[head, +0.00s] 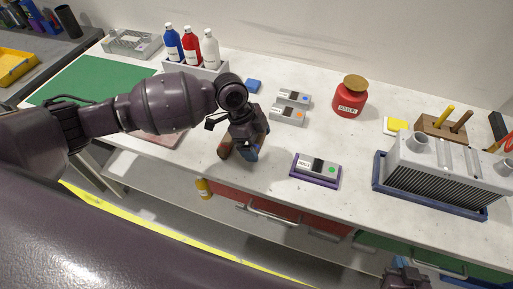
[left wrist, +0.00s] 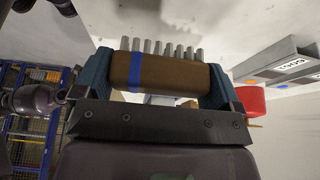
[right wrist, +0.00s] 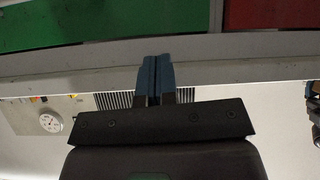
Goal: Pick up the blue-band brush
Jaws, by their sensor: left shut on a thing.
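The blue-band brush (left wrist: 170,72) has a brown wooden body with a blue band near its left end and a row of grey bristle tufts along its upper side in the left wrist view. My left gripper (left wrist: 155,82) is shut on it, with one blue finger at each end of the body. In the head view my left gripper (head: 243,150) is at the table's front edge, and part of the brown brush (head: 225,148) shows beside it. My right gripper (right wrist: 155,80) is shut and empty, its two blue fingers together. It shows low at the right in the head view (head: 405,277).
A grey device on a purple tray (head: 315,182) lies right of the left gripper. Two grey devices (head: 288,115), a red jar (head: 349,98), a bottle rack (head: 196,70) and a large finned unit in a blue tray (head: 435,198) stand around. Drawers (head: 260,205) are below.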

